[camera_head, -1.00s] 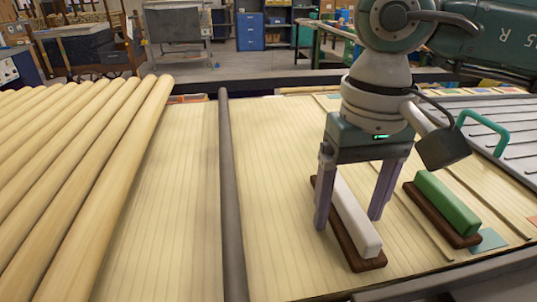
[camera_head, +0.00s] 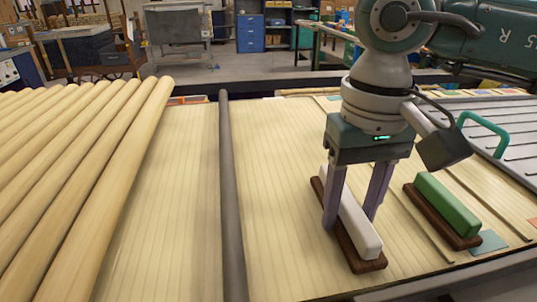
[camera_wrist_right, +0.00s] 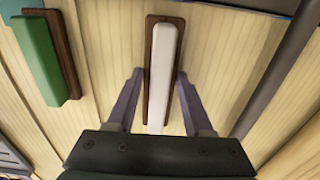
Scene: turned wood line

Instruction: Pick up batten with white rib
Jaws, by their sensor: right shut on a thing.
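The batten with the white rib (camera_head: 366,240) is a dark brown strip with a white bar along its top. It lies on the pale slatted surface, right of the dark rail in the head view. My right gripper (camera_head: 350,218) points down with one finger on each side of the white rib and is shut on it. In the right wrist view, the batten (camera_wrist_right: 162,45) runs between the two fingers of the gripper (camera_wrist_right: 159,76); its near end is hidden by the gripper body. My left gripper is not in view.
A similar batten with a green rib (camera_head: 448,203) lies just right of the gripper. A dark rail (camera_head: 228,190) runs lengthwise on the left, with several thick wooden rods (camera_head: 110,180) beyond it. A grey ribbed tray with a green handle (camera_head: 485,130) is at the right.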

